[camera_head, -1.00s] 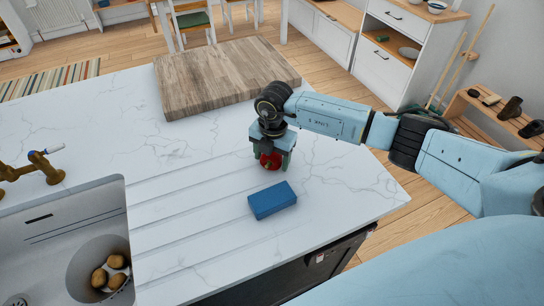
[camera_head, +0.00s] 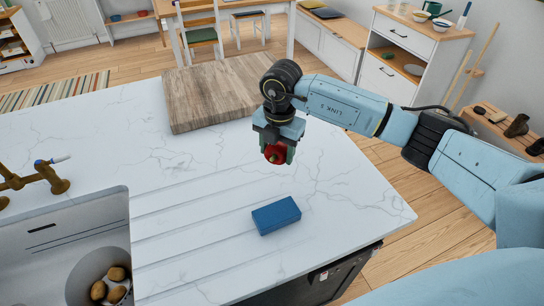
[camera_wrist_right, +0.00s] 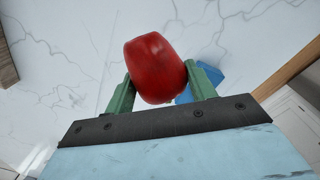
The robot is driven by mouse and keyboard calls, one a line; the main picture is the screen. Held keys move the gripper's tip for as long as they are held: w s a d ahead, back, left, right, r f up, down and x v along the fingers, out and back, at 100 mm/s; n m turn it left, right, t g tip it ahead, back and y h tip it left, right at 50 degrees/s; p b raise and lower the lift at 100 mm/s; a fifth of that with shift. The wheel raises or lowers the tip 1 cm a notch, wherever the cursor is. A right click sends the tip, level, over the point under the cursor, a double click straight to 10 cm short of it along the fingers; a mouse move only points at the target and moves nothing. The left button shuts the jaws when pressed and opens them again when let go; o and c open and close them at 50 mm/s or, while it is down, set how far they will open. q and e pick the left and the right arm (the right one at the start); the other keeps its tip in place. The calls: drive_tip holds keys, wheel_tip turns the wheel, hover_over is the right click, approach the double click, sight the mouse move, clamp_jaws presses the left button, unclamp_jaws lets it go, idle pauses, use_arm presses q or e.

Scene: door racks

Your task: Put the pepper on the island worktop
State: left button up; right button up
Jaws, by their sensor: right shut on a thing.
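The red pepper (camera_head: 275,154) is held between the fingers of my right gripper (camera_head: 276,150), above the white marbled island worktop (camera_head: 190,165). In the right wrist view the pepper (camera_wrist_right: 155,68) fills the space between the two green fingers, with my right gripper (camera_wrist_right: 160,88) shut on it. The worktop shows behind it, and the pepper appears raised clear of the surface. My left gripper is not in view.
A blue block (camera_head: 276,215) lies on the worktop in front of the pepper. A wooden board (camera_head: 215,92) lies at the back. The sink (camera_head: 60,235) at left has a bowl of potatoes (camera_head: 110,285) in it. A brass tap (camera_head: 35,178) stands behind the sink.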

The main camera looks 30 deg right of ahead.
sight(273, 158)
drive_tip(key=shift+r, duration=0.8)
drive_tip(key=n, duration=0.3)
drive_tip(key=n+b, duration=0.1)
drive_tip(key=n, duration=0.1)
drive_tip(key=shift+s+a+n, duration=0.25)
drive_tip(key=shift+a+n, duration=0.05)
drive_tip(key=n, duration=0.5)
drive_tip(key=shift+s+a+n+b, duration=0.3)
drive_tip(key=shift+a+n+b, duration=0.05)
drive_tip(key=shift+n+b, duration=0.05)
drive_tip(key=n, duration=0.6)
drive_tip(key=shift+s+a+g+b, duration=0.25)
drive_tip(key=shift+s+g+b, duration=0.05)
drive_tip(key=shift+s+b, duration=0.1)
drive_tip(key=s+n+b, duration=0.1)
drive_tip(key=n, duration=0.9)
drive_tip(key=s+a+n+b, duration=0.1)
drive_tip(key=s+n, duration=0.1)
drive_tip(key=n, duration=0.7)
drive_tip(key=s+f+n+b, duration=0.1)
drive_tip(key=s+n+b, duration=0.1)
drive_tip(key=n, duration=0.8)
drive_tip(key=shift+a+n+h, duration=0.3)
drive_tip(key=shift+a, duration=0.1)
